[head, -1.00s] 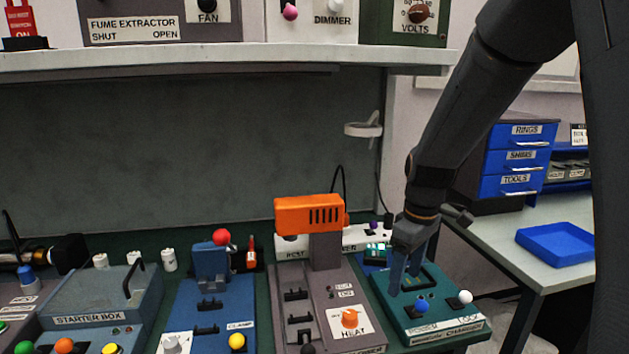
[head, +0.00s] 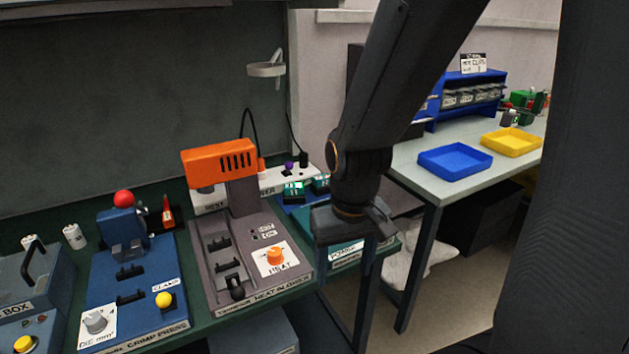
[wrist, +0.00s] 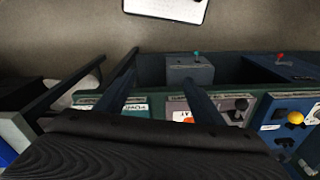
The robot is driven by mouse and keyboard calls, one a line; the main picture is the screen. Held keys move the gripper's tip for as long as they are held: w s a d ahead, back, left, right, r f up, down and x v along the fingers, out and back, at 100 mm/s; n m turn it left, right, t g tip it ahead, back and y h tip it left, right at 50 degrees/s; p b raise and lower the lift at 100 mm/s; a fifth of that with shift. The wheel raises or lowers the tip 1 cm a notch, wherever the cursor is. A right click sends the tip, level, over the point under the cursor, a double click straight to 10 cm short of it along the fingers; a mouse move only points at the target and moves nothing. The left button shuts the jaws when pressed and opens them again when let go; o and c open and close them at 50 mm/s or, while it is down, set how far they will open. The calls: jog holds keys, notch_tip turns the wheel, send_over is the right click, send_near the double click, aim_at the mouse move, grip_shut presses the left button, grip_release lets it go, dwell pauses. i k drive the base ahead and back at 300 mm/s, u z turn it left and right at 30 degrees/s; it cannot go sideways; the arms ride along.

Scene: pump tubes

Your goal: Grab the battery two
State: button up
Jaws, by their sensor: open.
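Two small dark teal blocks with pale markings stand at the back right of the bench in the head view. The right one (head: 320,183) seems to be battery two, though its marking is too small to read surely. The left block (head: 293,189) has a lit bright patch. My gripper (wrist: 160,70) is open and empty in the wrist view, its two fingers apart over the floor and the bench's front edge. In the head view my gripper hangs right of and nearer than the blocks, partly covering the teal machine (head: 345,252). Neither block is identifiable in the wrist view.
The heat blower (head: 215,157) with its orange head stands left of the blocks. The blue crimp press (head: 130,285) is farther left. A side table with a blue tray (head: 455,160) and a yellow tray (head: 512,142) is at right. Open floor lies in front.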

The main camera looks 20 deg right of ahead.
aim_at(320, 186)
jog(key=u, duration=0.05)
jog(key=k, duration=0.5)
jog(key=z, duration=1.7)
jog(key=i, duration=1.15)
jog(key=u, duration=2.1)
jog(key=i, duration=0.5)
jog(key=z, duration=0.1)
